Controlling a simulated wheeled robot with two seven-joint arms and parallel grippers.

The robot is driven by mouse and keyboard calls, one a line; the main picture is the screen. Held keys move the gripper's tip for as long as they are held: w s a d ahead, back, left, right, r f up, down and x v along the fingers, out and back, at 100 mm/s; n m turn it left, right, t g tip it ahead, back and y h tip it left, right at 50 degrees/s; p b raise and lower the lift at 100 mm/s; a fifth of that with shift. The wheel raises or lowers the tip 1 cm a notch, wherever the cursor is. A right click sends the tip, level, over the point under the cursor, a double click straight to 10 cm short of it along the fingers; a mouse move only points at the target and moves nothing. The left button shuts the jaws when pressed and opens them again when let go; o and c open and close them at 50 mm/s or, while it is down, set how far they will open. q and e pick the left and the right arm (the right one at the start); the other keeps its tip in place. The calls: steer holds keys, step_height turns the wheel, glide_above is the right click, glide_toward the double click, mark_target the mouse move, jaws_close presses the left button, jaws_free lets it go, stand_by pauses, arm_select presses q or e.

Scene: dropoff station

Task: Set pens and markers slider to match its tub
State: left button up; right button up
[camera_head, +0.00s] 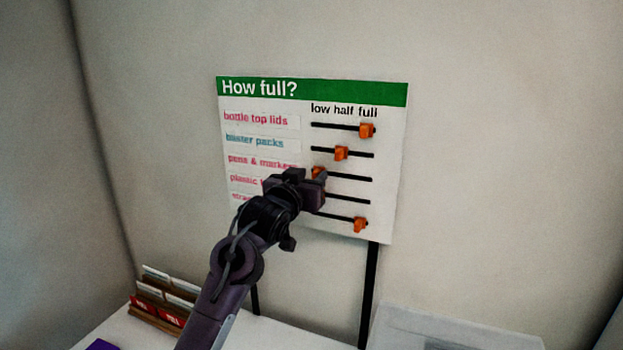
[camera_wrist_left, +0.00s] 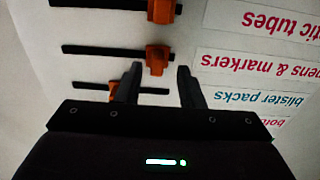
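The "How full?" board (camera_head: 393,160) stands upright at the wall, with labelled rows and orange slider knobs. The pens & markers knob (camera_head: 318,172) is at the low end, the left end of its slot (camera_head: 352,178), partly hidden by my gripper. In the left wrist view, where the board appears upside down, this knob (camera_wrist_left: 157,58) lies just ahead of and between my left gripper's (camera_wrist_left: 159,68) fingertips. My left gripper (camera_head: 317,184) is open at the board; I cannot tell whether it touches the knob. My right gripper is not in view.
The blister packs knob (camera_head: 341,153) is at half; the bottle top lids knob (camera_head: 367,130) is at full. The plastic tubes knob (camera_wrist_left: 162,10) is close to the pens knob. The bottom-row knob (camera_head: 360,225) is near full. A card rack (camera_head: 160,300) stands lower left.

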arm_select(q)
steer(key=b+v, duration=0.2)
steer(key=v, duration=0.4)
steer(key=shift+s+a, duration=0.2)
steer(key=shift+f, duration=0.1)
